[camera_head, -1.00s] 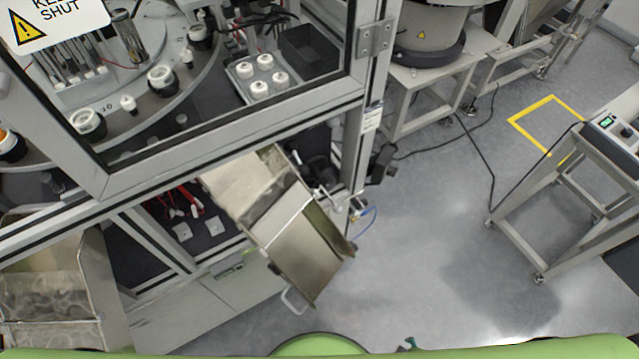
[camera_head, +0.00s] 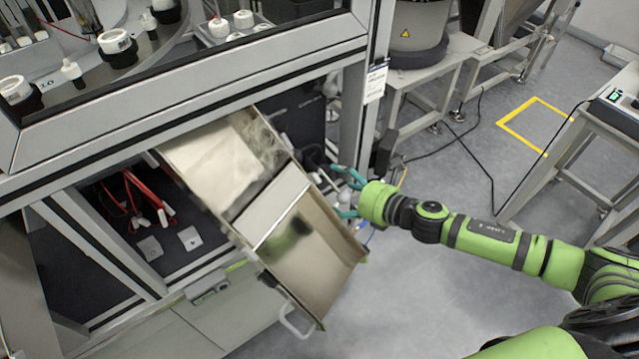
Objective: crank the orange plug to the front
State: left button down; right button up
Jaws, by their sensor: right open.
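My right gripper (camera_head: 346,192) has teal fingers. It is open beside the right edge of the metal chute, at the cell's corner post. Small light-coloured fittings show around and between its fingers. I cannot tell which of them is a crank, or whether the fingers touch anything. No orange plug is in view. The turntable (camera_head: 108,76) at the top left, behind the window frame, carries white rings in black holders (camera_head: 118,50) and small white plugs (camera_head: 73,73). My left gripper is not in view.
The sloping metal chute (camera_head: 312,255) sticks out of the cell's opening, with a wire handle (camera_head: 296,322) at its lower end. The corner post (camera_head: 372,80) stands just behind the gripper. A stand (camera_head: 560,150) is at the right. Grey floor lies open between.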

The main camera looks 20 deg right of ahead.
aim_at(325, 182)
jog(key=x, duration=0.5)
jog(key=shift+w+p, duration=0.15)
jog(key=shift+p, duration=0.15)
jog(key=c, duration=1.1)
